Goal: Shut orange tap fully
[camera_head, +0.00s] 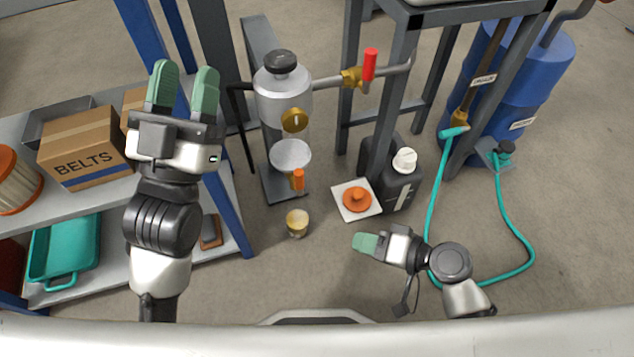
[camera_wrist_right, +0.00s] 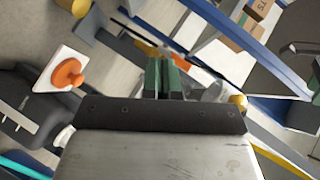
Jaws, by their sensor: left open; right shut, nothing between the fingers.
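The orange tap (camera_head: 298,180) is a small upright orange handle at the lower edge of the clear bowl (camera_head: 290,155), under the grey metal vessel (camera_head: 283,95). A small yellow cup (camera_head: 297,223) stands on the floor below it. My left gripper (camera_head: 183,75) is open and empty, raised to the left of the vessel, apart from the tap. My right gripper (camera_head: 366,243) is shut and empty, low and to the right of the tap and cup.
An orange knob (camera_head: 357,200) sits on a white square plate, beside a black jug (camera_head: 399,185). A red-handled valve (camera_head: 369,65) is on the upper pipe. A teal hose (camera_head: 520,262) loops at right. A shelf with a BELTS box (camera_head: 80,150) stands left.

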